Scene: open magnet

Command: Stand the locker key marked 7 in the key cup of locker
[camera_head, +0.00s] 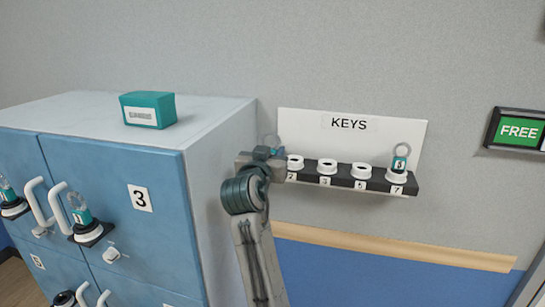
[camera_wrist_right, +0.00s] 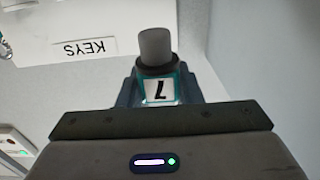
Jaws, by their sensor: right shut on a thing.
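My right gripper (camera_head: 265,157) is shut on the locker key marked 7 (camera_wrist_right: 159,90), beside the left end of the key shelf. In the wrist view the key's teal tag with its "7" is between the jaws, and its grey peg (camera_wrist_right: 155,46) points up in that picture. In the head view the gripper mostly hides the key. The blue locker cabinet (camera_head: 165,235) is at left, with door 3 in front. A key cup (camera_head: 93,236) on door 3 holds a teal-tagged key (camera_head: 80,212). The key cup of locker 7 cannot be made out. My left gripper is out of view.
The key shelf (camera_head: 345,184) has several white cups; the one labelled 7 holds a key (camera_head: 399,158) with an unclear number. A teal box (camera_head: 148,109) sits on the cabinet. Door handles (camera_head: 40,203) stick out. A FREE sign (camera_head: 518,131) is on the wall.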

